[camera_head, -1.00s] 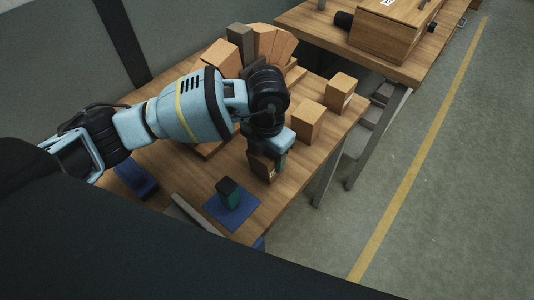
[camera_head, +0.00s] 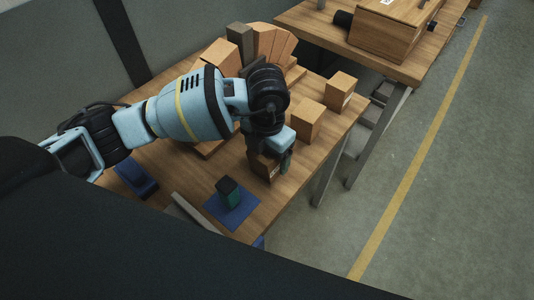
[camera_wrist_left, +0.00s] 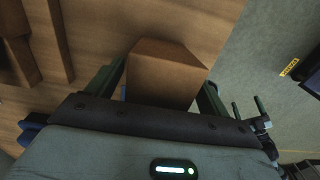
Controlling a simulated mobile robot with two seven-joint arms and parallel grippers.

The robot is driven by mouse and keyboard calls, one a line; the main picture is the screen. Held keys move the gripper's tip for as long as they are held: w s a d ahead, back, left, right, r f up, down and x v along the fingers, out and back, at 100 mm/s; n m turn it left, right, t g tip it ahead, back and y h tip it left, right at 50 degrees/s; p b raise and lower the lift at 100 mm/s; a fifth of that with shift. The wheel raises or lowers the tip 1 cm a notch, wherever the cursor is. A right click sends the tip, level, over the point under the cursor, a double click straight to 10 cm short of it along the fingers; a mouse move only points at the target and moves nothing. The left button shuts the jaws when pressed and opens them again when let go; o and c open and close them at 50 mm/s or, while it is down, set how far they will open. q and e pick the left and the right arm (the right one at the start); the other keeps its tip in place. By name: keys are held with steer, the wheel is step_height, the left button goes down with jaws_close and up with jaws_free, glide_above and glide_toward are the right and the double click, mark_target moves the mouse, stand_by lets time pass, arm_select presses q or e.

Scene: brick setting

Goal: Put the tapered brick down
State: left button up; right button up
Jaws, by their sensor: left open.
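The tapered brick (camera_head: 263,166) is a brown-orange block standing on the wooden table near its front right edge. In the left wrist view the brick (camera_wrist_left: 165,76) sits between the two fingers, with its tapered end away from the wrist. My left gripper (camera_head: 276,160) is open around the brick. In the left wrist view my left gripper's fingers (camera_wrist_left: 160,85) stand to both sides, with a gap visible on the right. The arm hides part of the brick from the head camera. My right gripper is not in view.
Two more bricks (camera_head: 307,122) (camera_head: 340,92) stand on the table (camera_head: 190,178) to the right. A fan of bricks (camera_head: 274,44) is at the back. A blue item (camera_head: 136,178) lies left.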

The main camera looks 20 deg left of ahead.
arm_select(q)
step_height(320, 180, up, 10)
steer(key=shift+r, duration=0.8)
stand_by(0.7)
